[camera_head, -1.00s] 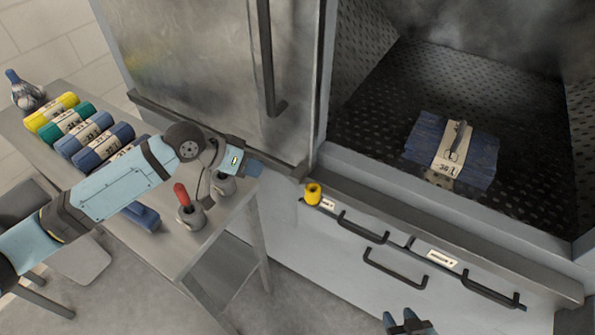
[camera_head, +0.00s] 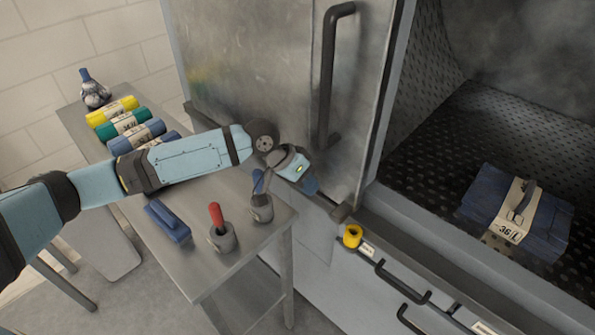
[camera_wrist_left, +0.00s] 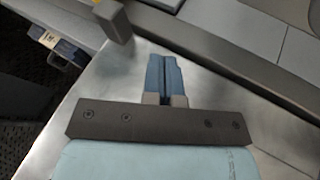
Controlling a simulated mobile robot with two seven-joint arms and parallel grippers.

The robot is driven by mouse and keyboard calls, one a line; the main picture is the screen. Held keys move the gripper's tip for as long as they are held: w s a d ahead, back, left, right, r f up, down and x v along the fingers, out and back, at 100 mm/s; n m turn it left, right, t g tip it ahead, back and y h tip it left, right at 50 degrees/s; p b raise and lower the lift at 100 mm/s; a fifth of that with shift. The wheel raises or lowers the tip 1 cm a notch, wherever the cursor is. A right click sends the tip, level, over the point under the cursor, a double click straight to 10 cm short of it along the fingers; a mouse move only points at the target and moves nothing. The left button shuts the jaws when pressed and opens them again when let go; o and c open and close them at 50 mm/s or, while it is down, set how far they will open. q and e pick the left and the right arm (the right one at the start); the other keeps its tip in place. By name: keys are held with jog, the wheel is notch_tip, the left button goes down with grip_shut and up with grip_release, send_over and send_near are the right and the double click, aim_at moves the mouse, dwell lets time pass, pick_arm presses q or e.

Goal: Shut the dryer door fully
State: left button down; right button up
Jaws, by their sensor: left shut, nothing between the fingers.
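The dryer door (camera_head: 265,75) is a steel panel with a long dark vertical handle (camera_head: 330,80), left of the opening. The dryer chamber (camera_head: 440,135) stands open to its right, with dark perforated walls. My left gripper (camera_head: 310,186) is shut and empty, low in front of the door near its bottom edge. In the left wrist view the closed blue fingers (camera_wrist_left: 165,75) lie over the steel door surface (camera_wrist_left: 105,85); I cannot tell whether they touch it. My right gripper is out of view.
A blue labelled bundle (camera_head: 515,215) lies inside the chamber. A yellow knob (camera_head: 352,236) sits on the ledge below.

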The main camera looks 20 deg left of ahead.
pick_arm(q)
jog(key=d, duration=0.1)
jog(key=s+d+f, duration=0.1)
jog(key=d, duration=0.3)
jog(key=shift+s+f+p, duration=0.15)
jog(key=shift+f+p, duration=0.2)
jog(key=shift+f, duration=0.05)
jog(key=shift+d, duration=0.15)
